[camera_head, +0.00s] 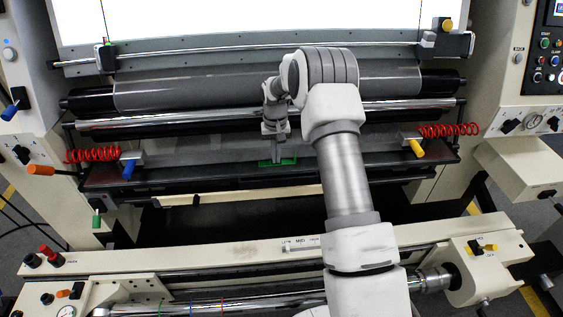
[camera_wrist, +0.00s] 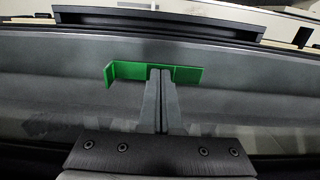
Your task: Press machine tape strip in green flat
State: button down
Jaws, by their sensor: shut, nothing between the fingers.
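The green tape strip (camera_head: 284,162) lies on the grey bed of the machine, below the rollers in the head view. It also shows in the wrist view (camera_wrist: 187,75), where its left end (camera_wrist: 109,75) stands bent up from the surface. My gripper (camera_head: 277,160) points down at the strip, with its fingers together and nothing between them. In the wrist view the fingertips (camera_wrist: 160,73) overlap the middle of the strip and hide a small part of it. I cannot tell whether they touch it.
Red coiled hoses (camera_head: 92,154) and (camera_head: 448,130) flank the bed, with a blue handle (camera_head: 128,170) at left and a yellow handle (camera_head: 416,148) at right. A dark roller (camera_head: 200,90) and a shiny bar (camera_head: 190,116) lie behind. The bed beside the strip is clear.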

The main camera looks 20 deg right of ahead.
jog(key=shift+r, duration=0.1)
jog(key=shift+r+p, duration=1)
jog(key=shift+r, duration=0.95)
notch_tip(320, 180, up, 17)
jog(key=shift+r, duration=0.2)
jog(key=shift+f, duration=0.15)
